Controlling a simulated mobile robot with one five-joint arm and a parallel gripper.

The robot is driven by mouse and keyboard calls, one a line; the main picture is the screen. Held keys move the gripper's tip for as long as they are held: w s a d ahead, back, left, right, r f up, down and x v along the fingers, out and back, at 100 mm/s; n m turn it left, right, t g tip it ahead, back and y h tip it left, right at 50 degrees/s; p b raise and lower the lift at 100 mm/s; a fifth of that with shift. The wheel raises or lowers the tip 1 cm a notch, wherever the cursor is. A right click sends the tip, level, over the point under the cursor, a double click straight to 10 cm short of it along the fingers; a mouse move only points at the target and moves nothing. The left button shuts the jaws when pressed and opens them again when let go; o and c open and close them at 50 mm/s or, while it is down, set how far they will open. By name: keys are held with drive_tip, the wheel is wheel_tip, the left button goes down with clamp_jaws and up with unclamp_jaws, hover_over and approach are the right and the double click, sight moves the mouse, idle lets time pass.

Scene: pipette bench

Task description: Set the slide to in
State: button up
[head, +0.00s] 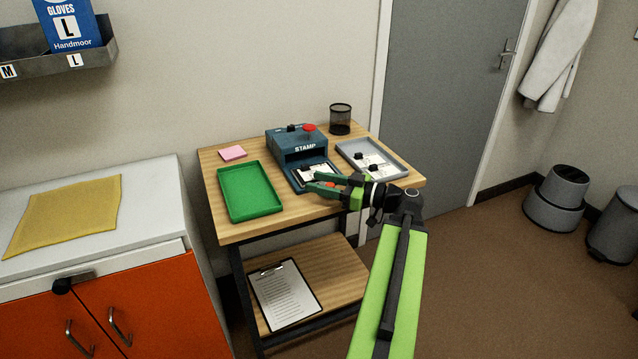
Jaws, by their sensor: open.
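The blue stamp machine (290,136) stands at the back middle of the wooden table, with a red button (309,127) and a dark piece on its top. Its slide (296,180) sticks out of the front opening toward me. A white card with a black knob lies on the slide, partly hidden by my gripper. My gripper (316,182) is open, with green and dark fingers pointing left over the front right part of the slide. I cannot tell whether it touches the slide or the card.
A green tray (250,208) is left of the machine. A grey tray (392,167) with white cards and black knobs is right, near my arm. A clipboard (287,290) lies on the lower shelf.

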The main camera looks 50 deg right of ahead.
clamp_jaws()
idle(0.3)
idle(1.2)
